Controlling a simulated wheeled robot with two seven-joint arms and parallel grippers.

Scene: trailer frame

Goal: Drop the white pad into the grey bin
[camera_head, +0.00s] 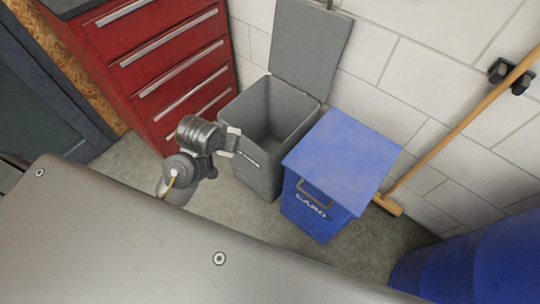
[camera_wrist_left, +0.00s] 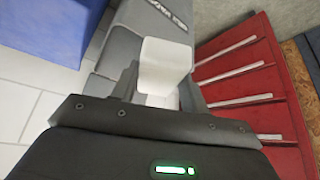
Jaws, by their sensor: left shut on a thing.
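The grey bin (camera_head: 248,158) stands on the floor against the white block wall, with its grey lid (camera_head: 310,48) raised against the wall. Its inside looks empty from the head view. My left gripper (camera_head: 234,143) is at the bin's front left rim. In the left wrist view, my left gripper (camera_wrist_left: 160,92) is shut on the white pad (camera_wrist_left: 165,62), which sticks out past the fingers. The grey bin (camera_wrist_left: 118,42) shows just beyond the pad there. In the head view the pad is small and hard to tell from the fingers. My right gripper is out of view.
A blue bin (camera_head: 335,165) with a shut lid stands close to the right of the grey bin. Red drawers (camera_head: 170,75) stand to its left. A broom (camera_head: 450,135) leans on the wall. A large grey metal surface (camera_head: 190,250) fills the foreground.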

